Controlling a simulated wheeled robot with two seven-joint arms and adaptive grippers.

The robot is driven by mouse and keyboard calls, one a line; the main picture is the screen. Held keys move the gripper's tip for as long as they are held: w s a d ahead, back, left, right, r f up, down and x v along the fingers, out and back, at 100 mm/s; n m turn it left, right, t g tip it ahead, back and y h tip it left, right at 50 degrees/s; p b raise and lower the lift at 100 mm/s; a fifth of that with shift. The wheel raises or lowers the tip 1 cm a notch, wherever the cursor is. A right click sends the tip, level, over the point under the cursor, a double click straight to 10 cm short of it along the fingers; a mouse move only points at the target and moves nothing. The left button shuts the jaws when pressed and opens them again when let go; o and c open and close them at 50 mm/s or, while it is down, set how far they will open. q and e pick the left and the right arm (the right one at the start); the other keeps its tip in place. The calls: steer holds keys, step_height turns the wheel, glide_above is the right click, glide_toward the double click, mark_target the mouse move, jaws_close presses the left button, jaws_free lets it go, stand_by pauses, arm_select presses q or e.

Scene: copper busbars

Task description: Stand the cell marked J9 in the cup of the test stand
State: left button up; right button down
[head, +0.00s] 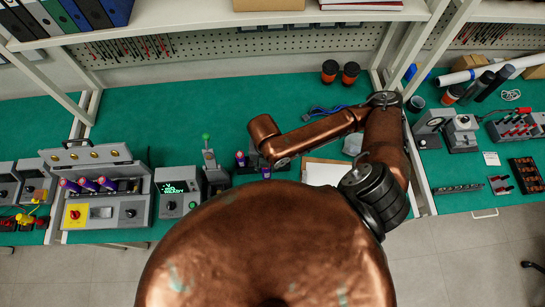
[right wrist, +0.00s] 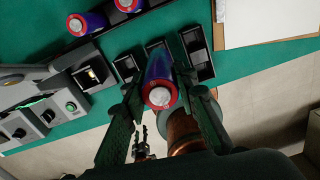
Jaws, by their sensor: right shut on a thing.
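My right gripper (head: 265,167) is over the bench and shut on a purple-blue cell (right wrist: 160,80) with a red band and pale end; the cell also shows below my forearm in the head view (head: 266,173). No J9 marking is readable on it. A small gripper-like part low in the wrist view may be my left one.
Two more cells, one at the upper left (right wrist: 76,23), stand by the tray. A grey box with a green display (head: 177,193) and a rack of cells (head: 88,184) are farther left. A clipboard (head: 322,174) lies right. Green bench behind is mostly clear.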

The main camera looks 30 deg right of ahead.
steer(key=w+a+f+b, duration=0.3)
steer(key=w+a+f, duration=0.2)
steer(key=a, duration=0.4)
steer(key=w+a+f+b, duration=0.4)
steer(key=w+a+f, duration=0.1)
steer(key=a, duration=0.5)
steer(key=shift+a, duration=0.2)
steer(key=shift+r, duration=0.1)
step_height(320, 180, down, 3)
steer(key=shift+f+b, duration=0.1)
steer(key=shift+b, duration=0.45)
